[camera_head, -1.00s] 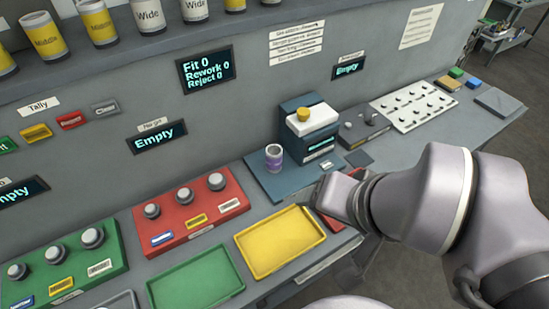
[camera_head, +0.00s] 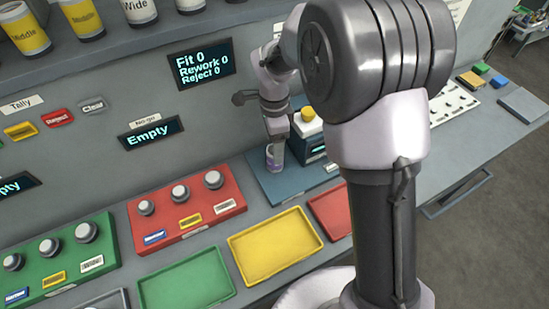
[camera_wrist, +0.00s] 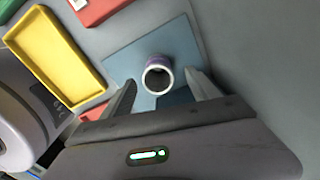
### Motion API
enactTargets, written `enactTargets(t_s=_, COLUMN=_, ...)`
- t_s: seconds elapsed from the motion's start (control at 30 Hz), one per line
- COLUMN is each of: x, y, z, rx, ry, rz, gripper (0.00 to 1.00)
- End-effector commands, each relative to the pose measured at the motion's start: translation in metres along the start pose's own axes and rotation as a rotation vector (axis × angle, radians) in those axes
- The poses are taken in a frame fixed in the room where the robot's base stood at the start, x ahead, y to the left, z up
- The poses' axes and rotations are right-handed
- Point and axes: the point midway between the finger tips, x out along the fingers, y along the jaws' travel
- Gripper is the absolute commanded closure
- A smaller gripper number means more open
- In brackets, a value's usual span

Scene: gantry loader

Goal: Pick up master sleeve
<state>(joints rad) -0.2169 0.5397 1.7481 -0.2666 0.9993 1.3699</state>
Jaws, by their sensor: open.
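The master sleeve is a small hollow cylinder, white-rimmed with a purple band. In the head view the sleeve (camera_head: 274,160) stands upright on the blue plate (camera_head: 262,180), partly covered by my gripper. My gripper (camera_head: 276,140) points down right above it. In the wrist view the sleeve (camera_wrist: 158,75) shows its round open top, just beyond and between the two fingertips of my gripper (camera_wrist: 160,88). The fingers are apart, one on each side. I cannot tell whether either finger touches the sleeve.
A grey device with a yellow knob (camera_head: 308,113) stands close to the right of the sleeve. Red (camera_head: 332,212), yellow (camera_head: 235,246) and green (camera_head: 150,290) trays lie in front. A red block with several grey knobs (camera_head: 150,236) lies left. My arm hides part of the bench.

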Motion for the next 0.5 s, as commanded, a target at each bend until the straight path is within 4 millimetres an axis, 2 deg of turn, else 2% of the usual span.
enactTargets(t_s=0.03, x=0.010, y=0.000, z=0.000, rx=0.000, ry=0.000, rz=0.001, gripper=0.30)
enactTargets(t_s=0.23, x=0.028, y=0.001, z=-0.001, rx=0.000, ry=0.000, rz=0.000, gripper=0.30)
enactTargets(t_s=0.4, x=0.063, y=0.004, z=-0.002, rx=0.000, ry=0.000, rz=0.000, gripper=0.30)
enactTargets(t_s=0.5, x=0.071, y=0.004, z=-0.002, rx=-0.001, ry=0.000, rz=-0.001, gripper=0.30)
